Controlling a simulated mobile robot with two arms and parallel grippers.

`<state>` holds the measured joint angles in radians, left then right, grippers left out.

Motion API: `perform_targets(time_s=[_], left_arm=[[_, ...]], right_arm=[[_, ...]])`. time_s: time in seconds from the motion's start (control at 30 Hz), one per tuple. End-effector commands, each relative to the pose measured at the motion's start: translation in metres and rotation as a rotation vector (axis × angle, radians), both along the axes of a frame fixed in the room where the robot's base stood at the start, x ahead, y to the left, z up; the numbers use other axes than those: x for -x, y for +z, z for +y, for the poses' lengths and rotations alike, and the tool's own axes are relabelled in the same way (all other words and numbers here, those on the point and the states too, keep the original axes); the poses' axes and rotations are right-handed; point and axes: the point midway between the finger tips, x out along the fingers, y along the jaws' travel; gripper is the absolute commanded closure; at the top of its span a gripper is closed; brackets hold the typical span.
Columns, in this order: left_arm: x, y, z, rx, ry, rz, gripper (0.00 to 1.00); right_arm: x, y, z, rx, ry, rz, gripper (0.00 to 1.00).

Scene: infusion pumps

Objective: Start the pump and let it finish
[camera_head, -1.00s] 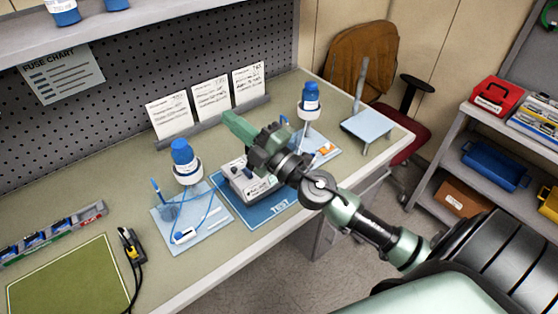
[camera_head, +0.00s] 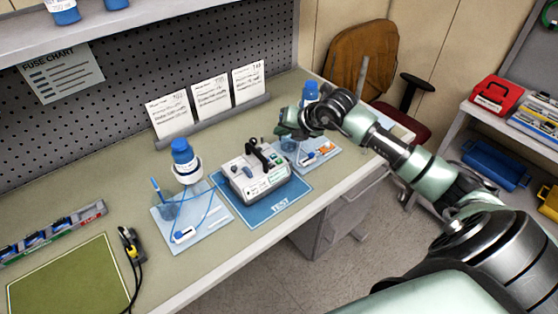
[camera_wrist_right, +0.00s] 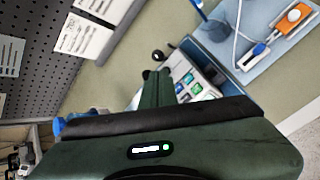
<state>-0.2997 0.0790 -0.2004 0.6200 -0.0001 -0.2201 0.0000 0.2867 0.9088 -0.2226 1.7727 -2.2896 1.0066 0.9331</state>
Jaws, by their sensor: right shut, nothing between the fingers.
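The white pump (camera_head: 258,178) stands on the blue TEST mat (camera_head: 282,207) on the bench. It has a dark upright part on top and a label on its front. In the right wrist view part of the pump (camera_wrist_right: 190,84), with green and blue keys, shows beyond my fingers; the rest is hidden by my gripper. My right gripper (camera_head: 284,128) is just behind and right of the pump in the head view, seemingly above the bench. Its fingers (camera_wrist_right: 155,78) are together and empty. Whether it touches the pump I cannot tell. My left gripper is not in view.
Cards (camera_head: 212,95) stand at the back. The green mat (camera_head: 70,280) is clear.

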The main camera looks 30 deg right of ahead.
Motion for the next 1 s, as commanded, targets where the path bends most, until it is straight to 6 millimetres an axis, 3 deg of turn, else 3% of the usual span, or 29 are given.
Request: perform_targets(time_s=[0.43,1.0], left_arm=[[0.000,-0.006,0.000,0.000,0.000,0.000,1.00],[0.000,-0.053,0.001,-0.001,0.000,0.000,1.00]], right_arm=[[0.000,-0.012,0.001,-0.004,0.002,0.001,1.00],[0.000,-0.085,0.002,-0.004,0.002,-0.001,1.00]])
